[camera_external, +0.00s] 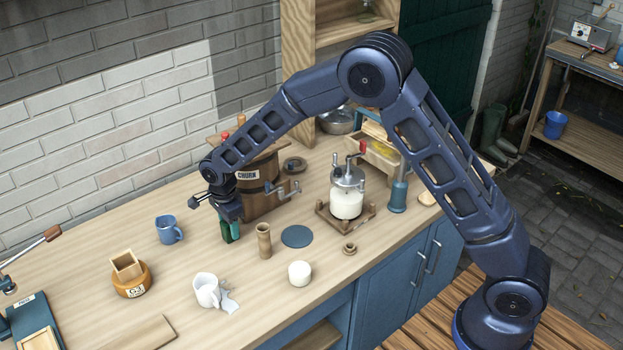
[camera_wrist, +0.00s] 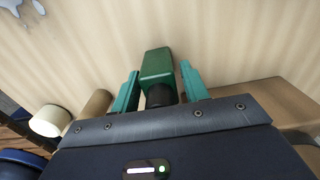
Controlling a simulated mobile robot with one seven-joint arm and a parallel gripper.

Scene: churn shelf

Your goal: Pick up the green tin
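The green tin (camera_wrist: 157,64) is a dark green block with a black round part at its near end. In the wrist view it lies between the two teal fingers of my gripper (camera_wrist: 159,70), with a narrow gap showing on each side. My gripper is open around it. In the external view my gripper (camera_external: 230,236) points down at the counter in front of the wooden churn. Green shows at the fingers there, but the tin (camera_external: 236,231) is partly hidden and hard to tell from them.
The churn (camera_external: 262,190) with its crank stands close behind my gripper. A blue mug (camera_external: 168,230) is to the left, a wooden cylinder (camera_external: 264,241) to the right. A white jug (camera_external: 207,290) and a white cup (camera_external: 300,273) stand nearer the front. A flat blue disc (camera_external: 297,236) lies right.

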